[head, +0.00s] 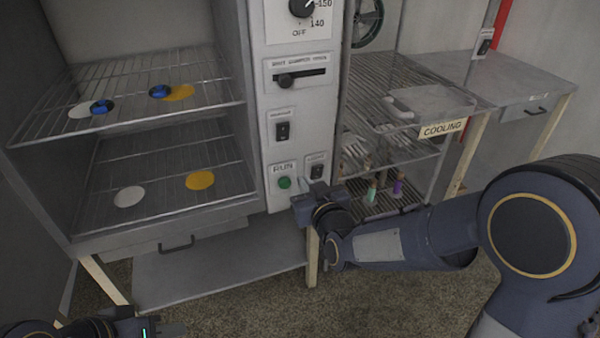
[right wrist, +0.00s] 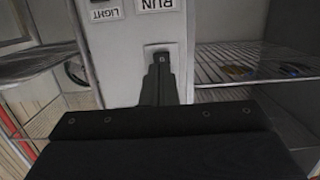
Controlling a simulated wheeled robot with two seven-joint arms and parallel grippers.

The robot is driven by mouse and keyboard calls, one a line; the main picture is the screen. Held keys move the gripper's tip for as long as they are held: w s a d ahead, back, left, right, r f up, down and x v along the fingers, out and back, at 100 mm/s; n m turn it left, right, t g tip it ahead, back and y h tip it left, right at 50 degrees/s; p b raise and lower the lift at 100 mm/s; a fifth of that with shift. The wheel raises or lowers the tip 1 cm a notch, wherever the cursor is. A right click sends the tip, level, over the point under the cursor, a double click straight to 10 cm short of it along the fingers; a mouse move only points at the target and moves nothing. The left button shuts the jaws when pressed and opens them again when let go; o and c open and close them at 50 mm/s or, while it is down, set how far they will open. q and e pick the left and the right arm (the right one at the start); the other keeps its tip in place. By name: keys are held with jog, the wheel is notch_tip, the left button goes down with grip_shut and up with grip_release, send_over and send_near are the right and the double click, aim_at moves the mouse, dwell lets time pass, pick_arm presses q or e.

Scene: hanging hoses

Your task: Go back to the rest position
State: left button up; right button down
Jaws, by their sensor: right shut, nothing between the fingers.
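My right gripper (head: 308,200) is in front of the lower part of the control panel (head: 305,105), just right of and below the green RUN button (head: 284,183). In the right wrist view its fingers (right wrist: 160,62) are shut and empty, below the upside-down RUN label (right wrist: 153,5); whether they touch the panel I cannot tell. The green button does not show there. My left gripper (head: 160,328) is at the bottom left edge of the head view, low and partly cut off, away from the oven; its jaw opening is unclear.
The open oven has an upper rack (head: 150,85) with blue pieces by white and yellow discs, and a lower rack (head: 165,185) with a white and a yellow disc. A cooling rack (head: 400,100) with a clear tray (head: 430,103) stands right. Carpeted floor (head: 400,300) lies in front.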

jog(key=shift+s, duration=0.35)
jog(key=shift+d, duration=0.1)
jog(key=s+d+m+g, duration=0.3)
jog(key=s+d+g, duration=0.1)
jog(key=s+d, duration=0.6)
jog(key=s+d+f+m+g+h, duration=0.1)
jog(key=s+d+g, duration=0.2)
jog(key=s, duration=0.7)
jog(key=s+d+f+m+g, duration=0.1)
jog(key=s+d+f+g, duration=0.2)
jog(key=s, duration=0.6)
notch_tip(320, 180, up, 15)
jog(key=p, duration=1.4)
jog(key=shift+s+d, duration=0.25)
jog(key=shift+d, duration=0.15)
jog(key=shift+r, duration=0.1)
